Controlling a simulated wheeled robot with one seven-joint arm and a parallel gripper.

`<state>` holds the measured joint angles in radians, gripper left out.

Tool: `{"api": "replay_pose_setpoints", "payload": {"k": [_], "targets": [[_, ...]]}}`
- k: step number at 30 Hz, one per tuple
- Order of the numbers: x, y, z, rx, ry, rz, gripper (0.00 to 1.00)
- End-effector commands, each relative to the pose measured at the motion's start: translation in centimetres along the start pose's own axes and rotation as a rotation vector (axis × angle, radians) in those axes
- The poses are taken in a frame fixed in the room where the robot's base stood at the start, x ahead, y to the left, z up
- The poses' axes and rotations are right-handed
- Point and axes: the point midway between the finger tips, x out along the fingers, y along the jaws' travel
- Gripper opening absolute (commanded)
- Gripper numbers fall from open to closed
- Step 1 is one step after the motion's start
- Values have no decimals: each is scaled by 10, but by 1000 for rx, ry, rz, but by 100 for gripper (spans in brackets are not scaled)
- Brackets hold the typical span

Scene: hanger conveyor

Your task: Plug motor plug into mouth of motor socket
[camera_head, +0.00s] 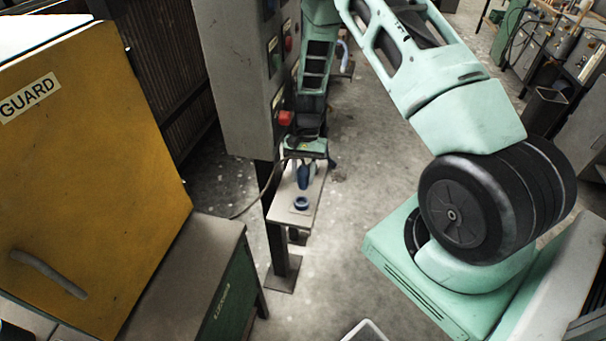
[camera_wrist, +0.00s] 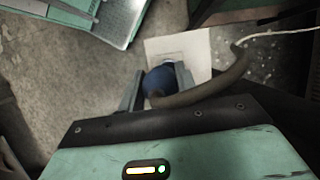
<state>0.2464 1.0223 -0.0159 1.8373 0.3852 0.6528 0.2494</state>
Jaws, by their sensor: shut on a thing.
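The blue motor plug (camera_head: 304,179) is held between the fingers of my gripper (camera_head: 305,166), pointing down. In the wrist view the plug (camera_wrist: 157,80) sits between the two fingers of my gripper (camera_wrist: 160,84), with its thick dark cable running off to the right. The motor socket (camera_head: 301,203) is a blue ring with a dark mouth on a narrow light shelf. In the head view the plug appears just above and beyond the socket, with a small gap in the picture. In the wrist view the plug hides most of the socket.
The shelf (camera_head: 286,214) is fixed to a post below a grey control box (camera_head: 237,75) with buttons. The cable (camera_head: 262,199) loops down to the left. A yellow guard cabinet (camera_head: 95,170) and a green-sided bench (camera_head: 226,297) stand left. Open floor lies right of the shelf.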

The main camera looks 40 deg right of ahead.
Motion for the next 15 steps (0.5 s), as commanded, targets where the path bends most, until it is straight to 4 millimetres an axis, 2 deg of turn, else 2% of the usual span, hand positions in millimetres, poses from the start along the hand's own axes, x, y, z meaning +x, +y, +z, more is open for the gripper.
{"api": "replay_pose_setpoints", "payload": {"k": [1, 15], "targets": [[3, -8, -4, -4, 12, -12, 14], [43, -6, -18, -5, 5, -6, 14]]}}
